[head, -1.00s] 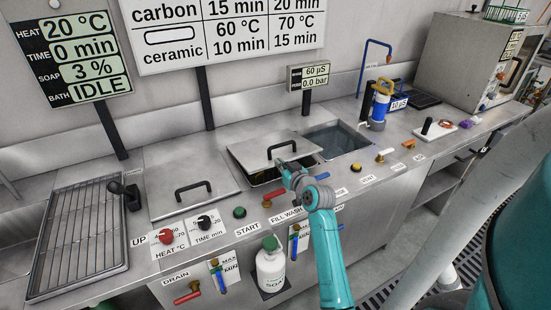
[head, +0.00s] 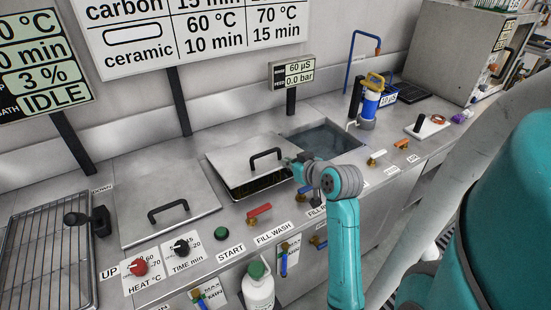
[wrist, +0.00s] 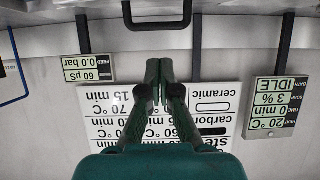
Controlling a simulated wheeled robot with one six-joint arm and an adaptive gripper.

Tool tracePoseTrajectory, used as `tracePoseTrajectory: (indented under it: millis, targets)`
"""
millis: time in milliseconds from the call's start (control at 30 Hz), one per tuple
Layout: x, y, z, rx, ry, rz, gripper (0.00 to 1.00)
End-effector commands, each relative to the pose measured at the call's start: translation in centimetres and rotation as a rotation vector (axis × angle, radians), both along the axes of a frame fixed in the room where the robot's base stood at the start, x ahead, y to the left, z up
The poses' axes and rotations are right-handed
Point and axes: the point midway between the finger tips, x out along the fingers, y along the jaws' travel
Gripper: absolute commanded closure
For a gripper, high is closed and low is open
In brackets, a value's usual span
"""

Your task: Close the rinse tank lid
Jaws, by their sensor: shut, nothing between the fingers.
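A steel lid (head: 232,162) with a black handle (head: 266,154) sits tilted over the middle tank in the head view, its front edge raised above a dark gap that shows part of a basket. Right of it is an open tank with water (head: 322,140). I cannot tell which tank is labelled rinse. My gripper (head: 289,161) is at the right edge of the tilted lid, right of its handle; whether it touches is unclear. In the wrist view, my gripper's fingers (wrist: 158,66) are together and empty, and a black handle (wrist: 157,14) shows beyond them at the top.
A flat lid (head: 150,195) covers the left tank. A wire rack (head: 45,250) is far left. A blue-yellow canister (head: 371,100) stands right of the water tank.

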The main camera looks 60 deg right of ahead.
Motion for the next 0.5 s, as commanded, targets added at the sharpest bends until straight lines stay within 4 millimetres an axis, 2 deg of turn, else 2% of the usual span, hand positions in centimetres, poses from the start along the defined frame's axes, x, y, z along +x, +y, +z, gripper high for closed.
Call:
tracePoseTrajectory:
  millis: [167, 500]
  targets:
    - [0.4, -0.2, -0.3, 0.008, 0.009, -0.002, 1.00]
    - [5.0, -3.0, -2.9, 0.008, 0.009, 0.000, 1.00]
